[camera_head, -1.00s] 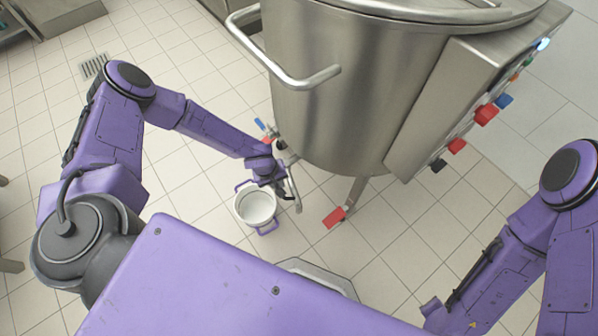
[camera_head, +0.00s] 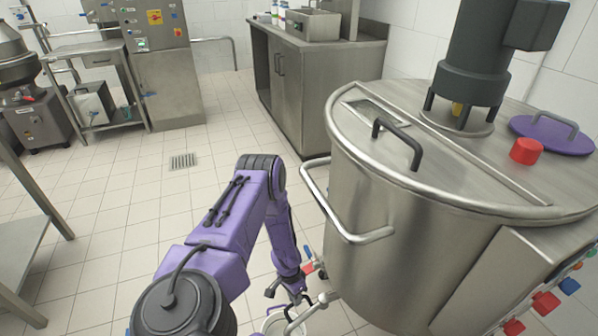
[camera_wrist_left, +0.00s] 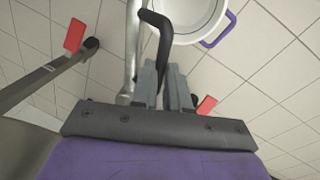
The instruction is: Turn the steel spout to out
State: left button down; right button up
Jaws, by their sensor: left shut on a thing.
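The steel spout (camera_head: 310,311) is a bent pipe low at the front of the big steel kettle (camera_head: 385,225). It also shows in the left wrist view (camera_wrist_left: 132,50), running alongside a black curved handle (camera_wrist_left: 157,20). My left gripper (camera_head: 297,294) is at the spout, and in the left wrist view its fingers (camera_wrist_left: 164,80) are shut on the black handle. A white bucket (camera_wrist_left: 182,36) with purple handles stands on the floor below; in the head view only part of its rim shows. My right gripper is out of view.
A blue-and-red valve lever (camera_head: 308,262) sits just above the gripper on the kettle. Red foot pieces (camera_wrist_left: 74,35) show near the kettle leg. The tiled floor to the left is open.

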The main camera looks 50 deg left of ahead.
pick_arm(q)
jog(key=shift+w+a+m+g+b, duration=0.2)
jog(key=shift+w+a+m+b, duration=0.4)
jog(key=shift+m, duration=0.3)
jog(key=shift+w+a+m+g+b, duration=0.2)
jog(key=shift+w+a+m+b, duration=0.15)
jog(key=shift+a+m, duration=0.45)
jog(key=shift+w+d, duration=0.1)
jog(key=c, duration=1.1)
grip_release()
jog(key=r+p, duration=0.1)
jog(key=r, duration=0.2)
jog(key=a+r+p, duration=0.1)
jog(key=r, duration=0.3)
jog(key=a+r+p, duration=0.1)
jog(key=r, duration=0.2)
jog(key=shift+w+r, duration=0.15)
jog(key=shift+w, duration=0.1)
